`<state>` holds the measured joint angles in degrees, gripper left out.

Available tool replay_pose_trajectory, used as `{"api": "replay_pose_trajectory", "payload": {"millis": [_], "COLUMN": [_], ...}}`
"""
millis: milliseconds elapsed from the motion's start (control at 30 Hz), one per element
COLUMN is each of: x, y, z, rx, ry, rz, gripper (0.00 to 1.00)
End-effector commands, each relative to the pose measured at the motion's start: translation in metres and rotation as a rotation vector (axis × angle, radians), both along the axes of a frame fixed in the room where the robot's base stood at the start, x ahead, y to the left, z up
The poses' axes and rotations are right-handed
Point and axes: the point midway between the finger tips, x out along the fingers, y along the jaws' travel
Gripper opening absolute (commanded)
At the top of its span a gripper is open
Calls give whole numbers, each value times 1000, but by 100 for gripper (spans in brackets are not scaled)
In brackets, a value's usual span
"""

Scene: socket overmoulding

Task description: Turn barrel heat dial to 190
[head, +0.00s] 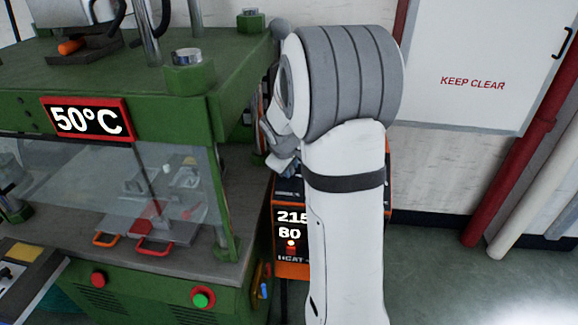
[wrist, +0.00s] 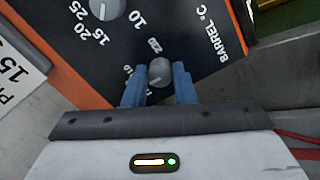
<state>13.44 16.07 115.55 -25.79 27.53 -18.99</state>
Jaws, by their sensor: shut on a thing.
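The barrel heat dial (wrist: 159,70) is a small grey round knob on a black panel with an orange edge, in the wrist view. The panel's "BARREL °C" lettering (wrist: 208,32) shows to its right. My gripper (wrist: 160,84) has its two blue fingers on either side of the knob and is shut on it. The fingers hide part of the scale, and the dial's pointer is too small to read surely. In the head view the black and orange control box (head: 291,268) shows "215" and "80"; my arm covers part of it and the dial.
A second grey dial (wrist: 104,6) with marks 10 to 25 is at the wrist view's top left. The green press (head: 150,190) with a "50°C" display (head: 87,119) stands left of my arm. A red pipe (head: 515,150) runs down the right wall. The floor at right is clear.

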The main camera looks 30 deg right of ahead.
Motion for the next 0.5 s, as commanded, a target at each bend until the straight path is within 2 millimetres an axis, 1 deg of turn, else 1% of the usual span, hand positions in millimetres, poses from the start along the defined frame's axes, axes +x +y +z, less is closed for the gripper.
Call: {"api": "replay_pose_trajectory", "payload": {"millis": [33, 500], "x": [2, 3], "y": [0, 0], "z": [3, 3], "rx": [-5, -14], "ry": [-6, -1], "rz": [10, 33], "gripper": [1, 1]}}
